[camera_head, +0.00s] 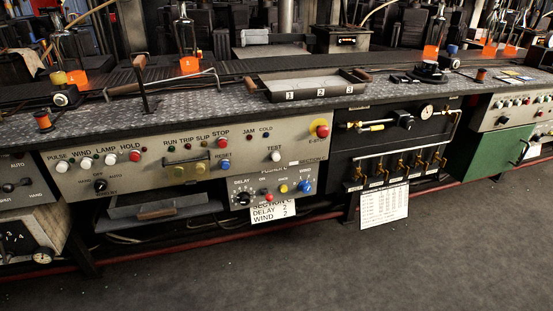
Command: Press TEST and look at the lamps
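The TEST button (275,156) is a white knob at the right part of the grey front panel (120,181), under its label. Small lamps sit along the panel's upper row: RUN (171,149), TRIP (187,147), SLIP (203,144), JAM (249,138) and COLD (265,135). They look dark and none clearly glows, though they are very small here. A red STOP button (221,143) and a blue RESET button (225,165) sit between the two lamp groups. My gripper is not in view, and nothing touches the panel.
A red E-STOP (322,131) sticks out right of TEST. A smaller panel with a DELAY dial (243,198) hangs below. Orange glowing glass (189,64) stands behind. The floor (330,270) in front is clear.

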